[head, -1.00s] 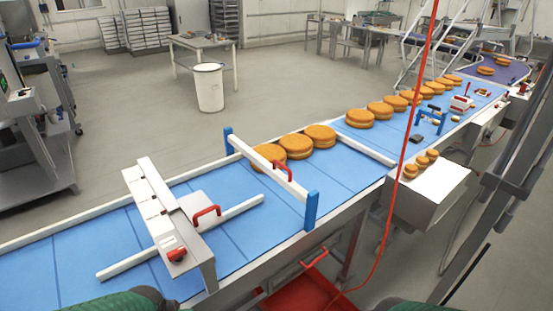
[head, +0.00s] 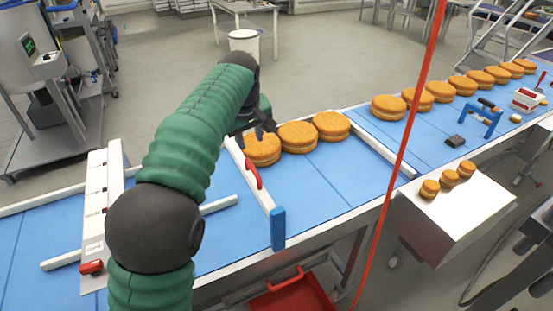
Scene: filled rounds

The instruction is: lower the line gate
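The line gate (head: 263,191) is a white bar across the blue belt, with a red handle (head: 253,174) on it and a blue post (head: 278,228) at its near end. Its far end is hidden behind my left arm. My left gripper (head: 256,134) is dark and small in view, above and beyond the red handle and close to the first filled round (head: 262,150). Its fingers look spread, with nothing seen between them. Whether it touches the round is unclear. My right gripper is out of view.
More filled rounds (head: 331,126) stand in a row behind the gate and farther up the belt (head: 325,180). A white panel with a red knob (head: 92,267) is at left, partly behind my arm. A red cord (head: 405,140) hangs in front. A red tray (head: 295,298) lies below.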

